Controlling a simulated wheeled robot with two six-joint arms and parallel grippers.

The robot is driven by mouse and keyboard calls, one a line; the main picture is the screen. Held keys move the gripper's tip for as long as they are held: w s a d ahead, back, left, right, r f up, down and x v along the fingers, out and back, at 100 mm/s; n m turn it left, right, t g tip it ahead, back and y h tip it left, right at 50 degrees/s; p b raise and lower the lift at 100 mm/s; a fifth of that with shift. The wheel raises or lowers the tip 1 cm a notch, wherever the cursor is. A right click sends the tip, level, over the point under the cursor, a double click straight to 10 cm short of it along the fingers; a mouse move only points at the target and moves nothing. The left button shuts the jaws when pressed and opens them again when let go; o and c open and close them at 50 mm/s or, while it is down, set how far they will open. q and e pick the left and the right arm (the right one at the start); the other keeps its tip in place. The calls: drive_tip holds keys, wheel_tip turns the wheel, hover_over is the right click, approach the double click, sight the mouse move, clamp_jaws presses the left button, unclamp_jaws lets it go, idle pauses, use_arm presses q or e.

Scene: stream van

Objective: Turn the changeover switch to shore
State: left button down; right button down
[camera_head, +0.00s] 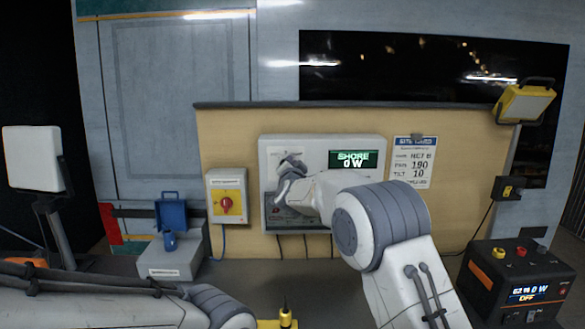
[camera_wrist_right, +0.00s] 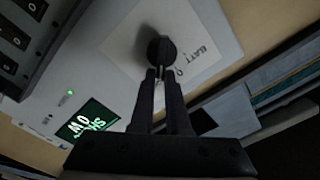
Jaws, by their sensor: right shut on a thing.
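The white switch panel (camera_head: 318,147) is mounted on the tan board. Its green display (camera_head: 353,159) reads "SHORE 0 W" and also shows upside down in the right wrist view (camera_wrist_right: 88,122). The changeover switch is a round black knob (camera_wrist_right: 160,44) on a white label plate (camera_wrist_right: 205,28), with "BATT" and "0" legible. My right gripper (camera_wrist_right: 160,74) is shut on the knob; in the head view the gripper (camera_head: 290,168) is against the panel's left part and hides the knob. Which mark the knob points to cannot be told. My left gripper is out of view; only its arm shows at lower left.
A yellow isolator box with a red knob (camera_head: 227,204) hangs just left of the panel. A blue-lidded grey box (camera_head: 170,263) stands below it. A black-orange power unit (camera_head: 520,283) sits at right. A paper notice (camera_head: 414,163) hangs right of the panel.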

drive_tip(key=shift+s+a+f, duration=0.1)
drive_tip(key=shift+a+f, duration=0.4)
drive_tip(key=shift+f, duration=0.15)
drive_tip(key=c, duration=0.6)
unclamp_jaws()
drive_tip(key=shift+o, duration=0.2)
drive_tip(key=shift+a, duration=0.1)
drive_tip(key=s+b, duration=0.4)
drive_tip(key=s, duration=0.6)
drive_tip(key=shift+s+d+r, duration=0.2)
drive_tip(key=shift+d, duration=0.05)
